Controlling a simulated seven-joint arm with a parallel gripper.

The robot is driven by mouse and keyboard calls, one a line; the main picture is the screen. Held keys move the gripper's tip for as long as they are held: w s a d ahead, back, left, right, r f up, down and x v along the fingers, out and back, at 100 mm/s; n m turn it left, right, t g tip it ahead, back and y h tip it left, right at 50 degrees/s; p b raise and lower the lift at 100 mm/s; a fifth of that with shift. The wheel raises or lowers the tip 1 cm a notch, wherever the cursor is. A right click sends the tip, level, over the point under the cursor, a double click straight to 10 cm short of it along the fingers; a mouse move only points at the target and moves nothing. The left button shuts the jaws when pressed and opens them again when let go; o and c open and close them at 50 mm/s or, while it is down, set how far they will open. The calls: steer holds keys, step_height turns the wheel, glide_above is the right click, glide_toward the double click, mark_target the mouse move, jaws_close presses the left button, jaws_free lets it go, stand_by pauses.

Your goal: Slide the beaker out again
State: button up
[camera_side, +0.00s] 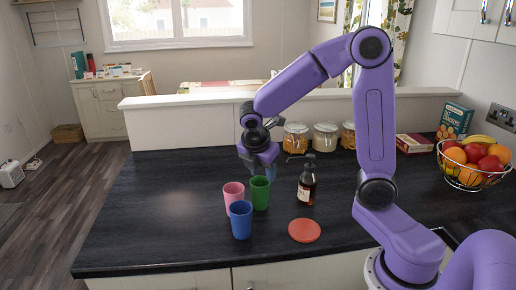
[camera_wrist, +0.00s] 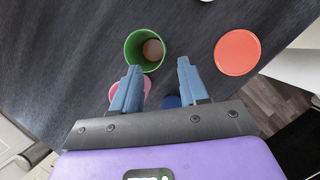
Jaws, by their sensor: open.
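Three beakers stand close together on the dark worktop: a pink one (camera_side: 233,195), a green one (camera_side: 260,193) and a blue one (camera_side: 241,220). My gripper (camera_side: 261,172) is above the green beaker in the side view, its fingers apart and empty. In the wrist view my gripper (camera_wrist: 158,68) points towards the near rim of the green beaker (camera_wrist: 130,54). A brownish round patch shows inside this beaker; I cannot tell what it is. The pink beaker (camera_wrist: 116,90) and the blue beaker (camera_wrist: 172,101) are partly hidden by the fingers and gripper body.
An orange-red disc (camera_side: 304,230) lies flat right of the blue beaker. A brown pump bottle (camera_side: 307,184) stands right of the green beaker. Several jars (camera_side: 326,137) line the low wall behind. A fruit basket (camera_side: 472,181) is far right. The worktop's left side is clear.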

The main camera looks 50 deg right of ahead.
steer(key=v, duration=0.9)
steer(key=shift+a+r, duration=0.15)
steer(key=shift+r, duration=0.2)
steer(key=shift+s, duration=0.1)
steer(key=s+a+f+m+y, duration=0.1)
steer(key=s+a+f+m, duration=0.1)
steer(key=s, duration=0.5)
steer(key=s+a+f+m+y, duration=0.2)
steer(key=s+f, duration=0.1)
steer(key=s, duration=0.5)
steer(key=s+a+f+m+g+y, duration=0.1)
steer(key=s+a+f+m, duration=0.1)
steer(key=s, duration=0.5)
steer(key=shift+s+a+f+y, duration=0.15)
steer(key=shift+s+f+y, duration=0.2)
steer(key=shift+f, duration=0.5)
